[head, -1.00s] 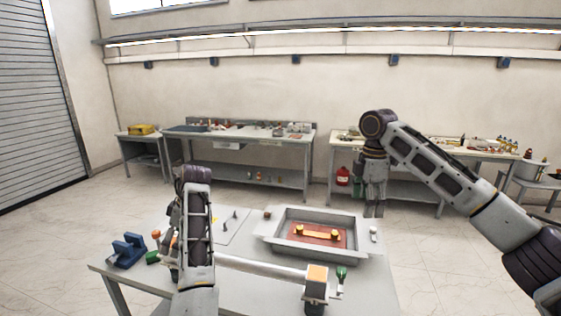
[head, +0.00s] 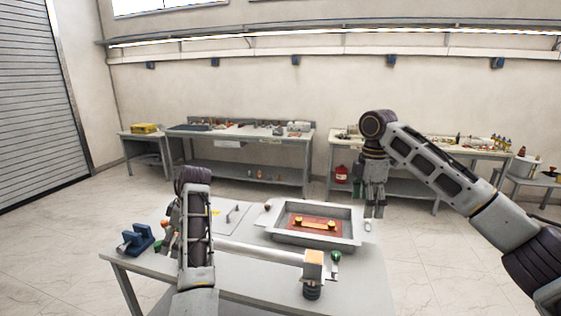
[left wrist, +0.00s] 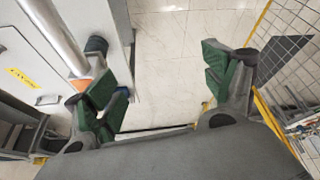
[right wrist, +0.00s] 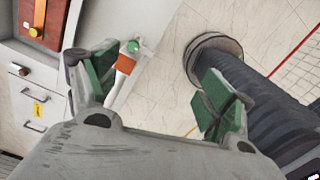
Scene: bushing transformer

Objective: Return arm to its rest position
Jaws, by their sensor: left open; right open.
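My right arm reaches in from the right in the head view, bent at a high elbow. Its gripper (head: 375,205) hangs down beside the right edge of the tray; it is open and empty in the right wrist view (right wrist: 158,88). My left forearm stands over the left part of the near table (head: 240,280) and hides my left gripper in the head view. In the left wrist view the left gripper (left wrist: 165,80) is open with nothing between its fingers. Floor shows between them, and a pale tube (left wrist: 55,35) lies beside the left finger.
A grey tray (head: 347,240) holds a red-brown plate (head: 316,224). A block with an orange top (head: 314,258), a green-topped piece (head: 336,257) and a blue holder (head: 138,240) sit on the table. Workbenches line the back wall. Open floor lies between.

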